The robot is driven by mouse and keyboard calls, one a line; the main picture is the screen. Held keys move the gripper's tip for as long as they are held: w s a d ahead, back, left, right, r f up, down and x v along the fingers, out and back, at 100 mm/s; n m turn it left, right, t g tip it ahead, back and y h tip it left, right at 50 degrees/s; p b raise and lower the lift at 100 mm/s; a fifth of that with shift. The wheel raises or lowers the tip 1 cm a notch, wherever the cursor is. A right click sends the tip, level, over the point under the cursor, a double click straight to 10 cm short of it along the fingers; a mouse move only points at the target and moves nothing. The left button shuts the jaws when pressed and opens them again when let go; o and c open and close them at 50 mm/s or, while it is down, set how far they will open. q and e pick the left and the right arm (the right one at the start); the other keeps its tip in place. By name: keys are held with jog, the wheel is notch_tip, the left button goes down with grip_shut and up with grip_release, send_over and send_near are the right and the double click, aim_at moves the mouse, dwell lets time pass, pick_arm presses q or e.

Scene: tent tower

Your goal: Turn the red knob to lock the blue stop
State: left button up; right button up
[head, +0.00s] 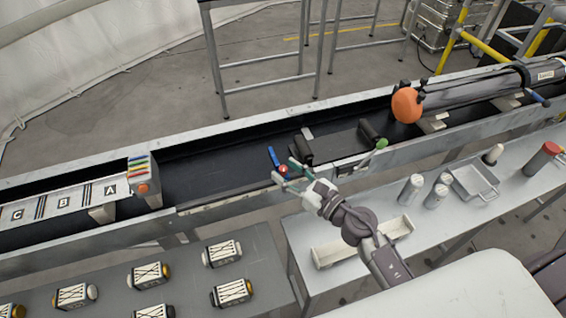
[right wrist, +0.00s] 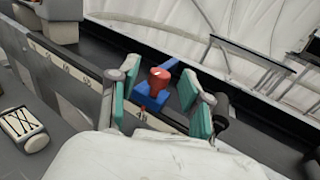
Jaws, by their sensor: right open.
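The red knob (head: 283,169) sits by the blue stop (head: 273,157) at the near side of the dark channel. In the right wrist view the red knob (right wrist: 159,79) stands on top of the blue stop (right wrist: 150,101), with a blue arm reaching up and right behind it. My right gripper (head: 285,173) is open at the knob in the head view. In the right wrist view its green-padded fingers (right wrist: 162,105) stand to the left and right of the knob, with gaps on both sides. My left gripper is not in view.
An orange ball (head: 406,105) rests before a dark tube (head: 475,92) at the right of the channel. Dark blocks and a green-knobbed lever (head: 381,143) are right of my gripper. A box with coloured strips (head: 140,170) is at left. A side table (head: 300,232) holds canisters and trays.

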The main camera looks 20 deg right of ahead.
jog(key=shift+x, duration=0.95)
jog(key=shift+c, duration=0.2)
grip_shut()
jog(key=shift+m+t+h+p, duration=0.3)
jog(key=shift+m+t+h, duration=0.3)
jog(key=shift+h, duration=0.4)
jog(key=shift+o, duration=0.2)
grip_release()
jog(key=v, duration=1.2)
